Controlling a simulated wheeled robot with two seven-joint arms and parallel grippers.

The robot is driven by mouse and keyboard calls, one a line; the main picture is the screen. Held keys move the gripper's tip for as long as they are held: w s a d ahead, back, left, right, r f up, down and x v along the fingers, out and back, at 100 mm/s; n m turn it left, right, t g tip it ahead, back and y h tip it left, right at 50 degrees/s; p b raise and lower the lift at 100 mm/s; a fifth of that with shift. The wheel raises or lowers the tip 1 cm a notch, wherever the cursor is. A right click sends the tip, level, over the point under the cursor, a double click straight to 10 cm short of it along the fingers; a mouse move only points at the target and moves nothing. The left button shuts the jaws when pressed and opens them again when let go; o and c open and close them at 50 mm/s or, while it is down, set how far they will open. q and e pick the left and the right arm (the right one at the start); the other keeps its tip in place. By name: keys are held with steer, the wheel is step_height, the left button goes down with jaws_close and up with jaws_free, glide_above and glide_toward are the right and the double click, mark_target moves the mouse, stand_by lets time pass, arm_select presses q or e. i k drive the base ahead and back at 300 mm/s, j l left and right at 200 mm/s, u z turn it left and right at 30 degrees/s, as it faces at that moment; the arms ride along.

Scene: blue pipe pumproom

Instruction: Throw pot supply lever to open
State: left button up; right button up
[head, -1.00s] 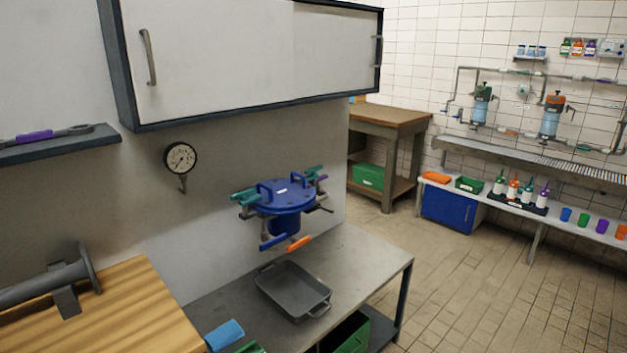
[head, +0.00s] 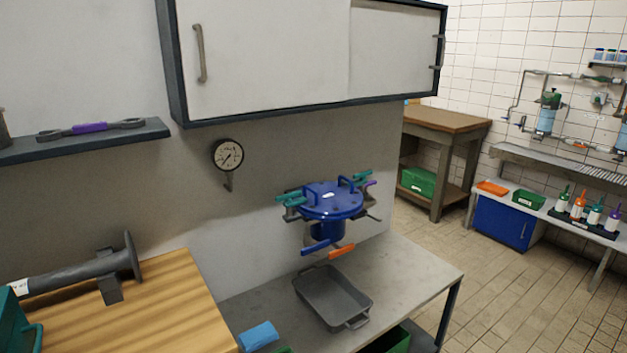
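A blue lidded pot (head: 330,203) is mounted on the grey wall above a metal bench, with teal clamps (head: 291,197) and a purple-tipped part around its rim. Below the pot a blue lever (head: 316,248) and an orange lever (head: 342,251) stick out at angles. Which of them is the pot supply lever I cannot tell; no label is readable. Neither of my grippers shows in the head view, and nothing touches the pot or the levers.
A grey tray (head: 333,300) and a blue cloth-like item (head: 258,336) lie on the metal bench (head: 420,268). A wall gauge (head: 228,155) hangs left of the pot, under a white cabinet (head: 275,60). A wooden-topped bench (head: 160,310) is at left. Tiled floor (head: 510,300) is open at right.

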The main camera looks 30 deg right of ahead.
mark_target(371, 182)
steer(key=i+l+u, duration=0.1)
steer(key=l+u, duration=0.25)
steer(key=l, duration=0.45)
steer(key=l+u, duration=0.35)
steer(key=l, duration=0.4)
steer(key=l+u, duration=0.4)
steer(key=l, duration=0.4)
steer(key=k, duration=0.05)
